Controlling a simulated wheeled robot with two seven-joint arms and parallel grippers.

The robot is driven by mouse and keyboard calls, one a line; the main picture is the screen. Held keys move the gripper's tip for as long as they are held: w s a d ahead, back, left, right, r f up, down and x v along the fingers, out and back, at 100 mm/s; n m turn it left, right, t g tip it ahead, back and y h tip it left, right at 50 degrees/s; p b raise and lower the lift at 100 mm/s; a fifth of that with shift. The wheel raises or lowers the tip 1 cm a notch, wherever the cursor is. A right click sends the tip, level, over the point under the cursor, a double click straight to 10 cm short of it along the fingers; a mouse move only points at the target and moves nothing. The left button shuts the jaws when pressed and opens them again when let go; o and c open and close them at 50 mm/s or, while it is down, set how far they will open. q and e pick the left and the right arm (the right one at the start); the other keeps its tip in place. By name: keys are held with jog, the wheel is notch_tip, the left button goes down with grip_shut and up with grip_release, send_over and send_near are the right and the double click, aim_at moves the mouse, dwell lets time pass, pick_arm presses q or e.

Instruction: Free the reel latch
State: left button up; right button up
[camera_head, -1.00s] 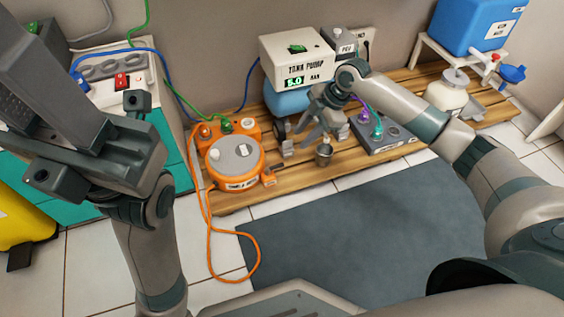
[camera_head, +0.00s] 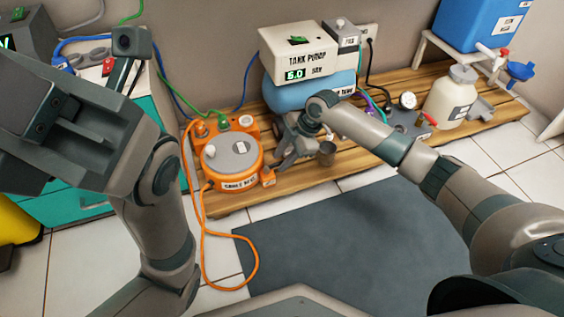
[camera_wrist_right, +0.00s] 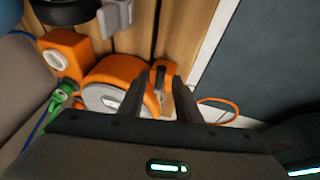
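The orange cable reel (camera_head: 226,178) with a grey round top sits on the front left of the wooden pallet. Its small orange latch block (camera_head: 268,178) sticks out at the reel's right side. In the right wrist view a dark latch lever (camera_wrist_right: 160,78) shows on the orange reel body (camera_wrist_right: 118,72). My right gripper (camera_head: 284,160) is just right of the reel. In the right wrist view its two dark fingers (camera_wrist_right: 161,92) are apart, with the latch area between and beyond them, and hold nothing. My left gripper (camera_head: 125,50) is raised at the left; its finger gap is unclear.
An orange cable (camera_head: 204,245) loops from the reel onto the tiles. The white tank pump (camera_head: 300,52) over a blue tank stands behind my right gripper. A metal cup (camera_head: 326,153) is close to its right. The grey mat (camera_head: 350,235) in front is clear.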

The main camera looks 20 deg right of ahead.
jog(key=shift+a+f, duration=0.1)
jog(key=shift+f, duration=0.05)
grip_shut()
